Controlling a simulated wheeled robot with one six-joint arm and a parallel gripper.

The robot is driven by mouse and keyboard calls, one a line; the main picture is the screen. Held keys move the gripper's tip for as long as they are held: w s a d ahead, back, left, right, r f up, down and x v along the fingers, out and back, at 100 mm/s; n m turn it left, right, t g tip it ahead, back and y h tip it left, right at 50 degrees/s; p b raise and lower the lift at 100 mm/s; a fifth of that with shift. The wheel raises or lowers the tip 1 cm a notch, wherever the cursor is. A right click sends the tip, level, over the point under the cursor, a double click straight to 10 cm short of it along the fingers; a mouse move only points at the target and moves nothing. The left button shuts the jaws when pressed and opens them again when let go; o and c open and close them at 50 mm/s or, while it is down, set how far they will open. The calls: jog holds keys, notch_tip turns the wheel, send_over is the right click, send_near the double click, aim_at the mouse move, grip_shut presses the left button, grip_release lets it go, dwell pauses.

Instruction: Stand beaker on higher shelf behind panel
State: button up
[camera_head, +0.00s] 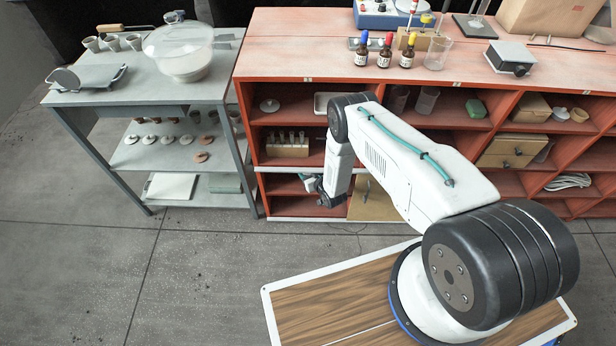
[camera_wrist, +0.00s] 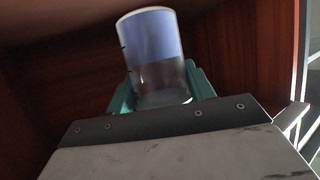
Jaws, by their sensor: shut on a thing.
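In the wrist view, a clear glass beaker (camera_wrist: 152,55) is held between the two teal fingers of my gripper (camera_wrist: 160,88). Its rim points away from the wrist and its upper part looks bluish. Dark red wooden walls surround it. A light wooden panel (camera_head: 372,203) covers part of the neighbouring lower bay. I cannot tell whether the beaker touches a shelf.
A tube rack (camera_head: 287,147) stands in the bay above. Bottles (camera_head: 386,52) and another beaker (camera_head: 438,54) stand on the unit's top. A grey side table (camera_head: 95,90) with a large bowl (camera_head: 180,52) is at left. The floor between is clear.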

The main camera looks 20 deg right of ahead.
jog(key=shift+w+a+f, duration=0.1)
jog(key=shift+w+a, duration=0.05)
jog(key=shift+w, duration=0.2)
jog(key=shift+f, duration=1.65)
jog(key=shift+f, duration=0.1)
jog(key=o, duration=1.5)
jog(key=shift+c, duration=0.2)
jog(key=v, duration=1.2)
jog(key=shift+s, duration=0.1)
